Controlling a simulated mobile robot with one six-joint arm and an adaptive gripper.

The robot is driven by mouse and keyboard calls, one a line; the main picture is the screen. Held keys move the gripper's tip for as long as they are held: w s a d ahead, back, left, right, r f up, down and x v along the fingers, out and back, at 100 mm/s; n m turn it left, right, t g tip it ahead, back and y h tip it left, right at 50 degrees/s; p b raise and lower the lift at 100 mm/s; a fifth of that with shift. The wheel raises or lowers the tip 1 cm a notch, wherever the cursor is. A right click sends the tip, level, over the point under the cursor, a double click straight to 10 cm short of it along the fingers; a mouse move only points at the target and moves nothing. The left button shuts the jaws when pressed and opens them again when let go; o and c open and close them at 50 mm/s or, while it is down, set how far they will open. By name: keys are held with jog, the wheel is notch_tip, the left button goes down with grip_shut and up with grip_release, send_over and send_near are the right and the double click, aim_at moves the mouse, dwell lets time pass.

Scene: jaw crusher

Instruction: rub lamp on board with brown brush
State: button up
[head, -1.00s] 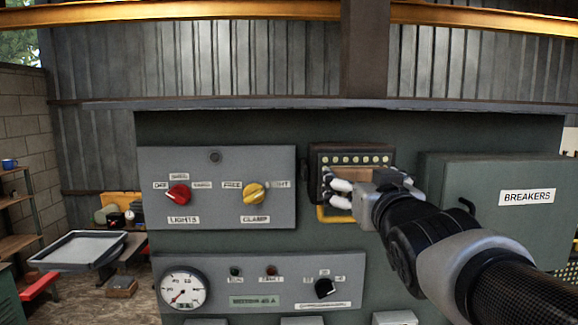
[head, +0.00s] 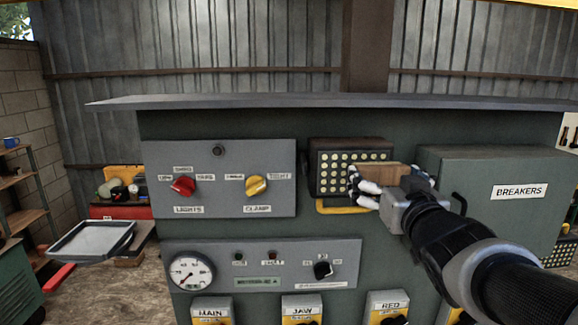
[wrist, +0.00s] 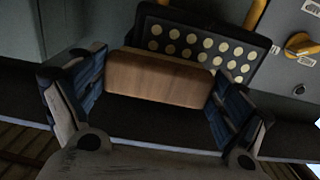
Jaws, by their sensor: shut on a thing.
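The lamp (head: 335,172) is a dark square block with rows of pale round dots and a yellow handle below it, on the upper part of the board (head: 365,240). The brown brush (head: 378,170) is a wooden block held between the fingers of my gripper (head: 384,184), at the lamp's right side. In the wrist view my gripper (wrist: 155,95) is shut on the brush (wrist: 158,79), which overlaps the lower left of the lamp (wrist: 196,46). The bristles are hidden, and I cannot tell whether the brush touches the lamp.
A breakers box (head: 500,190) juts out right of the lamp, behind my arm. A switch plate (head: 220,200) with red and yellow knobs is on the left. A gauge panel (head: 262,258) is below. A grey tray (head: 92,240) stands at far left.

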jog(key=shift+d, duration=0.5)
jog(key=shift+a+f, duration=0.1)
jog(key=shift+a+b, duration=0.65)
jog(key=shift+b, duration=0.1)
jog(key=shift+a+b, duration=1.25)
jog(key=shift+b, duration=0.15)
jog(key=a+b, duration=0.2)
jog(key=b, duration=0.1)
jog(key=shift+f+b, duration=0.1)
jog(key=shift+b, duration=0.3)
jog(key=shift+a+b, duration=0.1)
jog(key=shift+b, duration=0.65)
jog(key=shift+a+b, duration=0.15)
jog(key=shift+b, duration=0.6)
jog(key=shift+a+b, duration=0.15)
jog(key=shift+b, duration=0.2)
